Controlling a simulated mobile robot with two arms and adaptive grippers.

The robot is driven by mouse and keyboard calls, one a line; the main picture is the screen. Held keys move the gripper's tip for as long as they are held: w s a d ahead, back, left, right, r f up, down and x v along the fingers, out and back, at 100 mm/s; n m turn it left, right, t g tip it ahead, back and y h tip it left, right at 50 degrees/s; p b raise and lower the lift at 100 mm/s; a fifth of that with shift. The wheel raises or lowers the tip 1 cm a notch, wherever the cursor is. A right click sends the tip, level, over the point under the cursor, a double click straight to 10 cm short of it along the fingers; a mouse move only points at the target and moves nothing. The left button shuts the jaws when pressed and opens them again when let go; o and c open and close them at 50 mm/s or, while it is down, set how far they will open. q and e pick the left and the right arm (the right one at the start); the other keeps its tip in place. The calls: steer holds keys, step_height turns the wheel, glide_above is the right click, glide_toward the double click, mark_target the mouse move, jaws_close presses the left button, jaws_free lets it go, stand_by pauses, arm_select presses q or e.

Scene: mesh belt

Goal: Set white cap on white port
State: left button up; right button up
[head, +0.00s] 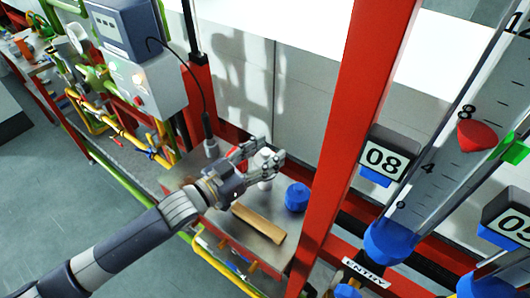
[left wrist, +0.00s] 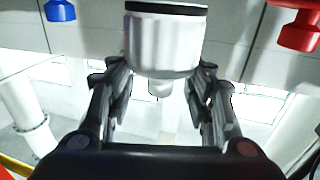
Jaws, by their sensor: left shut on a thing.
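My left gripper (head: 270,163) reaches in over a metal shelf and is shut on a white cylindrical piece, which looks like the white cap (head: 264,166). In the left wrist view the white cap (left wrist: 163,45) is upright between the fingers (left wrist: 160,85), with a black band at its top and a small knob below. Its lower side in the head view is partly hidden by the fingers. I cannot make out the white port for certain in either view. My right gripper is not in view.
A blue cap (head: 297,197) and a wooden block (head: 258,222) are on the metal shelf (head: 226,226). A red post (head: 350,130) stands right of the gripper. A scaled tube (head: 440,150) is farther right.

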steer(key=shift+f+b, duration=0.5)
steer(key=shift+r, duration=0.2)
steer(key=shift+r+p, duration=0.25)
steer(key=shift+p, duration=0.2)
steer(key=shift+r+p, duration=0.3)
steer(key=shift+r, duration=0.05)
stand_by(2.1)
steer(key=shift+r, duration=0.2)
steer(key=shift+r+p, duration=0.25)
steer(key=shift+p, duration=0.2)
stand_by(2.0)
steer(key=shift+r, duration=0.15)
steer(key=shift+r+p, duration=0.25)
steer(key=shift+p, duration=0.2)
stand_by(1.1)
